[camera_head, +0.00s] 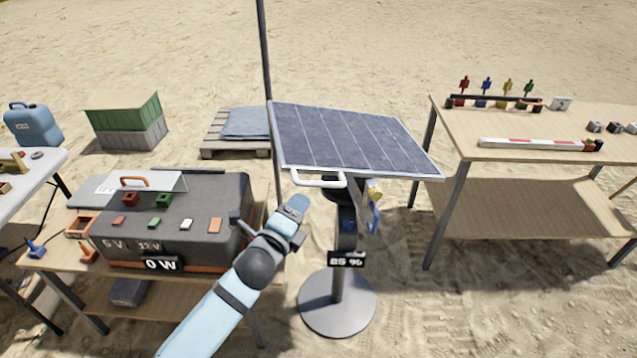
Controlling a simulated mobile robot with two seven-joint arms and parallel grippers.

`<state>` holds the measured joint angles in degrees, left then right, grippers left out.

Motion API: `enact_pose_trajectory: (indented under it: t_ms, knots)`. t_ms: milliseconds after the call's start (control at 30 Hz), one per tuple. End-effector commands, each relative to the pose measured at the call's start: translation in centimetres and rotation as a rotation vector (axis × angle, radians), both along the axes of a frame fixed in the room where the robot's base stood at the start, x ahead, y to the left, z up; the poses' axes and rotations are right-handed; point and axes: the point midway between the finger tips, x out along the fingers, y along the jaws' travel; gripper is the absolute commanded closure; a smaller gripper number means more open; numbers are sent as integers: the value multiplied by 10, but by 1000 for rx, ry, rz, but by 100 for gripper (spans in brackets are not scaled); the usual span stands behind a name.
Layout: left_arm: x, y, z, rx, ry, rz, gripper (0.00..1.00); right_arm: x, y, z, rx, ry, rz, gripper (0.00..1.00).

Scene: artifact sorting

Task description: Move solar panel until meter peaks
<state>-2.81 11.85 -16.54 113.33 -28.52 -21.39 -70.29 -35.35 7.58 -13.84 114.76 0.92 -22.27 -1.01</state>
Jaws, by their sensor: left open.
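The solar panel (345,137) is dark blue with a pale frame and sits tilted on a round-based stand (337,303). A white handle (318,181) runs along its near left edge. A small black display (347,259) on the stand reads something like "85 %". A dark meter box (185,205) on the left table shows "0 W" on its front display (162,264). My left gripper (298,203) is open, just below the handle and seemingly apart from it; its fingers are hard to make out. My right gripper is out of view.
A wooden table (560,150) with coloured figures and a red-white bar stands at right. A pole (263,50) rises behind the panel's left edge. A pallet (235,145), a green-grey crate (125,122) and a blue canister (33,125) stand on sand at back left.

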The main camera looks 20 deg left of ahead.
Motion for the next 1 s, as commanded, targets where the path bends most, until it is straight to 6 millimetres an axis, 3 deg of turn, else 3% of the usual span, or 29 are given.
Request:
enact_pose_trajectory:
  t_ms: [200, 400, 600, 867, 900, 1000]
  knots:
    - [49, -7, 2, -3, -1, 0, 58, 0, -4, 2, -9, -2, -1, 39]
    - [81, -11, 1, -4, 1, 0, 58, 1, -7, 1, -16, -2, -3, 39]
    - [94, -12, 0, -3, 2, -1, 58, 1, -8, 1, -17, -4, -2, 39]
    - [96, -12, 0, -3, 2, -1, 58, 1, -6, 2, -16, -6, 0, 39]
    - [96, -12, 0, -3, 2, -1, 60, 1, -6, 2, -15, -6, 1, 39]
    - [96, -12, 0, -3, 2, -1, 83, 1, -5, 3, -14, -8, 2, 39]
